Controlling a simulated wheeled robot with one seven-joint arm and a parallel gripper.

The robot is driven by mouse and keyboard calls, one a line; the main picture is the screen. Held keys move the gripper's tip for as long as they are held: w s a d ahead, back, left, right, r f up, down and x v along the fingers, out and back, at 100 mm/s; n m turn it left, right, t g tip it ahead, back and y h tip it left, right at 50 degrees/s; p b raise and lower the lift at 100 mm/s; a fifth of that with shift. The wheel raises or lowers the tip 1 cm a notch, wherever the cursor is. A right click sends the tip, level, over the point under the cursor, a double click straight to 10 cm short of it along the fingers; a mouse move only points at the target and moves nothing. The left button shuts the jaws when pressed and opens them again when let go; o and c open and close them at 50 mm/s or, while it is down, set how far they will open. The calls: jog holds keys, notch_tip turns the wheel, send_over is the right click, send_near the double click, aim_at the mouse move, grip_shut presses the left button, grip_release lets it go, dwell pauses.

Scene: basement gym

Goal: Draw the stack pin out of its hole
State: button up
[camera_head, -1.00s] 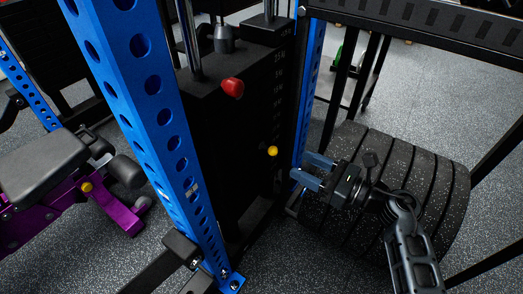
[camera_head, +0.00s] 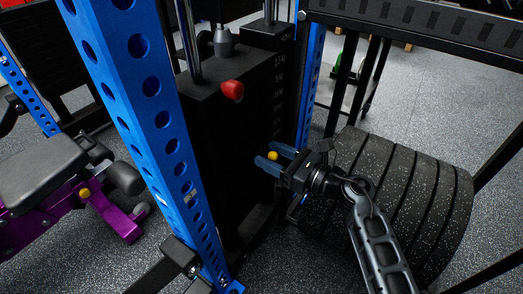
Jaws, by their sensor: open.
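The stack pin shows as a small yellow knob (camera_head: 273,156) at the front face of the black weight stack (camera_head: 222,130). My gripper (camera_head: 269,158) is at the knob, its two blue fingers open, one above and one below or nearer. The knob appears between the fingers; I cannot tell whether they touch it. The pin's shaft is hidden. A red knob (camera_head: 232,89) sits higher up, at the top of the stack, apart from my gripper.
A blue perforated upright (camera_head: 160,130) stands left of the stack and another blue upright (camera_head: 308,80) behind my gripper. Thick black weight plates (camera_head: 410,195) stand at right under a dark frame. A purple and black bench (camera_head: 50,180) is at left.

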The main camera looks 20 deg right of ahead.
dwell(0.7)
grip_shut()
dwell(0.3)
